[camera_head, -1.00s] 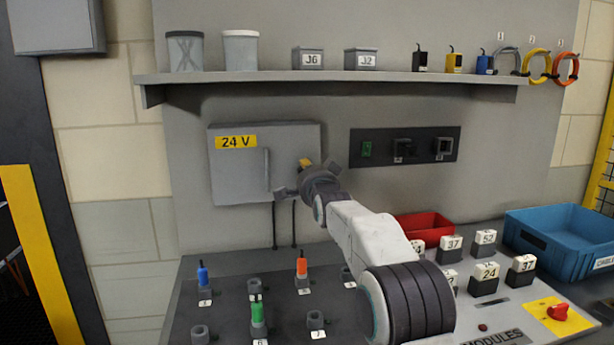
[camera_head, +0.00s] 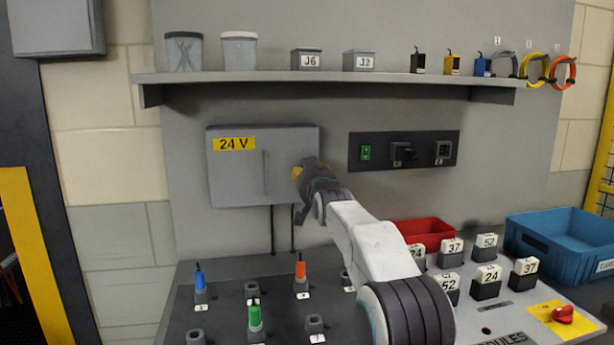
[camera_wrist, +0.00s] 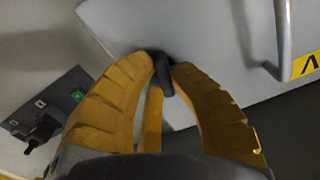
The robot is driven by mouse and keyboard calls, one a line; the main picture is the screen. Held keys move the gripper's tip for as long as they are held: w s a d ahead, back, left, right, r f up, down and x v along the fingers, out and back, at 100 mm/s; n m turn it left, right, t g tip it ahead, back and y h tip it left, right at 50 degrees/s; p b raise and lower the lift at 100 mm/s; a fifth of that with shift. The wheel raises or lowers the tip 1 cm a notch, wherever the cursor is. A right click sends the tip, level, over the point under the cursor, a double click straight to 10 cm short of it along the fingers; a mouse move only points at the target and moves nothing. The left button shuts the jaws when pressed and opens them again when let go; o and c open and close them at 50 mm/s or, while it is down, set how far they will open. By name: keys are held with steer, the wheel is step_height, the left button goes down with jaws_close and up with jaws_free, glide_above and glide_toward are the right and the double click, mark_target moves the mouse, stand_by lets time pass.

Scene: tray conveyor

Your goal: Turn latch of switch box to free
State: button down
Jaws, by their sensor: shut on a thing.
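The switch box (camera_head: 230,178) is a grey wall box with a yellow "24 V" label and a vertical handle (camera_head: 265,172); its door looks closed. Its grey door (camera_wrist: 210,30) and handle (camera_wrist: 282,40) also show in the wrist view. My gripper (camera_head: 300,172) is at the right side of the box front. In the wrist view my gripper's yellow fingers (camera_wrist: 163,68) are closed around the small dark latch (camera_wrist: 166,88). Part of the latch is hidden between the fingers, and it is hidden behind my gripper in the head view.
A black panel (camera_head: 428,138) with a green switch and sockets is right of the box. A shelf (camera_head: 300,77) with small boxes and cables runs above. Below are pegs in holders, a red bin (camera_head: 428,229), numbered blocks and a blue crate (camera_head: 520,248).

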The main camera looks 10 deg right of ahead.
steer(key=shift+r+n, duration=0.1)
steer(key=shift+n, duration=1.5)
steer(key=c, duration=1.1)
jaws_free()
steer(key=shift+s, duration=0.1)
steer(key=shift+s, duration=5.9)
